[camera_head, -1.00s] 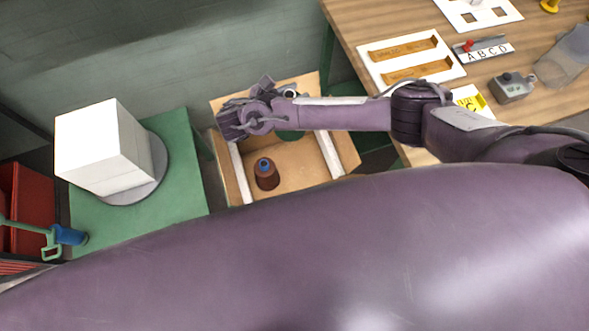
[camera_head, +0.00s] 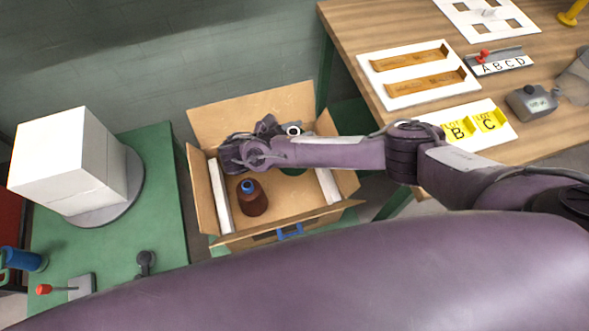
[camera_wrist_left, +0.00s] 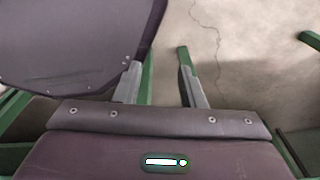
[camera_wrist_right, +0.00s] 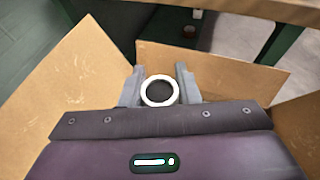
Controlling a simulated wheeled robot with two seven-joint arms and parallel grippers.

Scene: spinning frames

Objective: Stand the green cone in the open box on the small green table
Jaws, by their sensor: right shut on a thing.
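The open cardboard box (camera_head: 290,97) stands on the small green table (camera_head: 352,216), flaps spread. My right gripper (camera_head: 284,131) is over the back part of the box. It is shut on the green cone, whose white-ringed top (camera_wrist_right: 160,91) sits between the fingers in the right wrist view. Green of the cone (camera_head: 292,171) shows below my arm in the head view; most of it is hidden. I cannot tell whether its base touches the box floor. My left gripper (camera_wrist_left: 160,86) is open and empty, seen only in its own wrist view.
A dark red-brown cone with a blue top (camera_head: 253,200) stands in the left part of the box. White strips (camera_head: 220,197) line its sides. A larger green table (camera_head: 160,190) with a white block (camera_head: 70,165) is at left. A wooden table (camera_head: 370,30) is at right.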

